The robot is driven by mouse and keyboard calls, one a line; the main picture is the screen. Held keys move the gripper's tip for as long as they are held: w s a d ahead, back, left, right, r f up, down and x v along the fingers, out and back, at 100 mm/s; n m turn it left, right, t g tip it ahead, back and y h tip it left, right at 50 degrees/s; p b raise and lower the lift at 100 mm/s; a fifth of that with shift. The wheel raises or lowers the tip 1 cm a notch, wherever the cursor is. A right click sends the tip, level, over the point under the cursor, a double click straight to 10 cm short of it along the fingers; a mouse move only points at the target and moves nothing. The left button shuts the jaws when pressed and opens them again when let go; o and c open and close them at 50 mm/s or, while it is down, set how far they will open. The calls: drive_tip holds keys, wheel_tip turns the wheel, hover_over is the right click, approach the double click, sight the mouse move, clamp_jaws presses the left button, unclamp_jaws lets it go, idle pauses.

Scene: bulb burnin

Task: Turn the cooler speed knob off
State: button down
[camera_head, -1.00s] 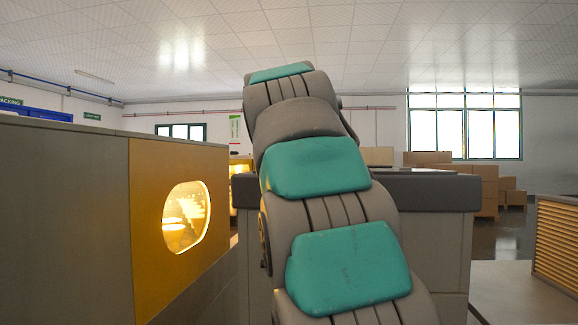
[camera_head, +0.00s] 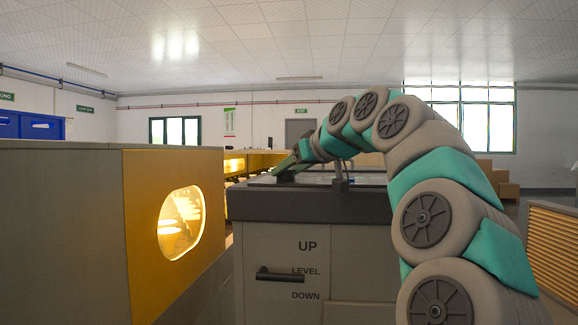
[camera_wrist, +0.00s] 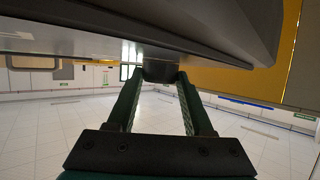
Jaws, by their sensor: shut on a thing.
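In the wrist view, my gripper (camera_wrist: 160,78) has its two green fingers on either side of a dark, rounded knob (camera_wrist: 158,70). The fingertips are closed against its sides. The knob sits at the edge of a large dark surface. I cannot see a pointer or any marking on it, so its setting cannot be read. In the head view, my gripper (camera_head: 284,167) is small, at the end of my bent arm, low over the far left part of a grey cabinet's dark top.
The grey cabinet (camera_head: 270,235) carries a dark lever handle (camera_head: 290,275) beside the words UP, LEVEL and DOWN. A grey and yellow box (camera_head: 145,215) with a lit window stands close on the left. A slatted wooden unit (camera_head: 552,245) is at the right.

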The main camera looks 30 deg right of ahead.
drive_tip(key=shift+r, duration=0.15)
drive_tip(key=shift+c, duration=1.4)
unclamp_jaws()
drive_tip(key=shift+s, duration=0.15)
drive_tip(key=shift+b+v, duration=0.3)
drive_tip(key=shift+v, duration=3.45)
drive_tip(key=shift+d, duration=0.15)
drive_tip(key=shift+c, duration=0.2)
